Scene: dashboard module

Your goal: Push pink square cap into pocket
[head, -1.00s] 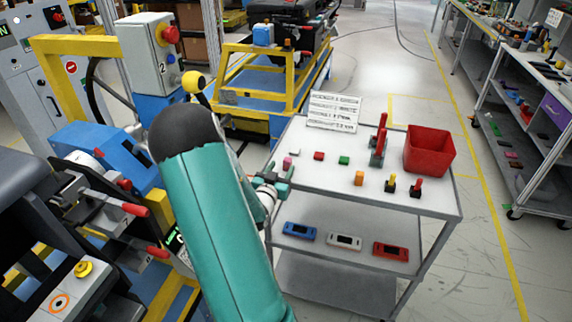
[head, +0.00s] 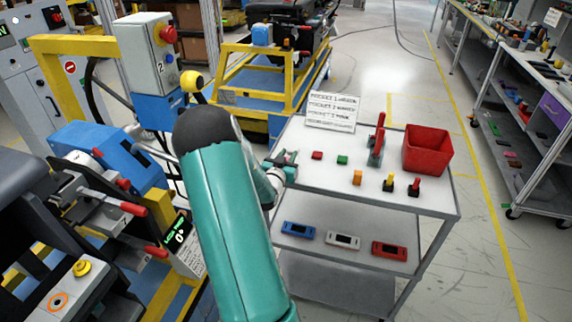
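My gripper (head: 283,164) is at the left edge of the cart's top shelf, where the small pink cap lay in the earlier view. The pink cap cannot be made out now; the gripper covers its place. The gripper's fingers are too small and overlapped to tell whether they are open or shut, or hold anything. I cannot make out the pocket in this view.
The grey cart (head: 330,188) carries a red cap (head: 317,155), a green cap (head: 342,160), an orange block (head: 357,177), a red bin (head: 426,150) and a sign (head: 331,111). Colored modules lie on its lower shelf. A lever-fitted machine (head: 105,215) stands left.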

